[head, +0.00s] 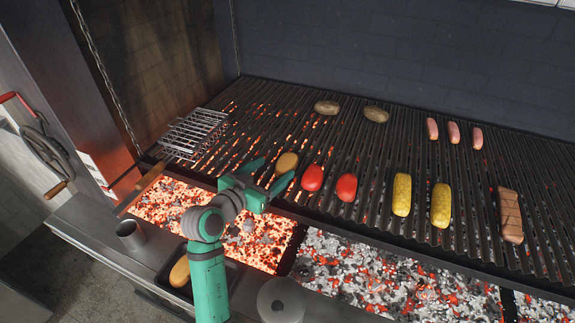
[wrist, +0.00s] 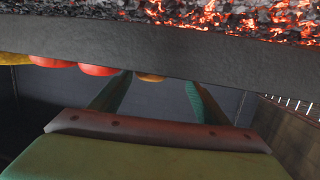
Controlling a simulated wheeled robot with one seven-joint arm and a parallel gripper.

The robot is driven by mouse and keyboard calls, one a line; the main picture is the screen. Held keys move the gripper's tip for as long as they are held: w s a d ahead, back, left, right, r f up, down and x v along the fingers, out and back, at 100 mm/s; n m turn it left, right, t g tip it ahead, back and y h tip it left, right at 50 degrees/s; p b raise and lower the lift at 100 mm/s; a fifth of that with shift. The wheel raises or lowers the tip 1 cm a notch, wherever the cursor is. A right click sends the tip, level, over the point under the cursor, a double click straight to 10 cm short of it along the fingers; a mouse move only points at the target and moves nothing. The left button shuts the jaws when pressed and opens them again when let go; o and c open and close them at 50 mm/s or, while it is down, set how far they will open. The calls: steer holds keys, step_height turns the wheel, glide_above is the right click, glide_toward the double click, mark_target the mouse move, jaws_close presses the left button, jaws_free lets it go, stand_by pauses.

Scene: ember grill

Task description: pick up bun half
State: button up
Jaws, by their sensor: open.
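A tan, rounded bun half (head: 286,163) lies on the front left of the grill grate (head: 330,130) in the head view. My gripper (head: 276,170) is open, with its two green fingers reaching toward that bun half from the front left. In the wrist view my gripper (wrist: 157,82) shows the fingers spread apart. A sliver of the bun half (wrist: 150,77) shows between them, most of it hidden behind a grey edge. Another tan bun-like piece (head: 180,272) lies in a dark tray (head: 150,268) at the front, partly covered by my arm.
Two red tomatoes (head: 329,183) lie just right of the bun half. Two corn cobs (head: 420,200), several sausages (head: 453,134), two potatoes (head: 350,110) and a scored slab (head: 510,215) lie farther off. A wire basket (head: 194,134) is at left. Glowing coals (head: 165,203) lie in front.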

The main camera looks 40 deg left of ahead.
mark_target(279, 168)
steer(key=shift+w+d+f, duration=0.1)
steer(key=shift+w+d, duration=0.05)
steer(key=shift+w, duration=0.55)
steer(key=shift+w+d+f, duration=0.1)
steer(key=shift+w+d, duration=0.05)
steer(key=shift+w, duration=0.55)
steer(key=shift+w+d+f, duration=0.1)
steer(key=shift+w+d, duration=0.05)
steer(key=shift+w, duration=0.55)
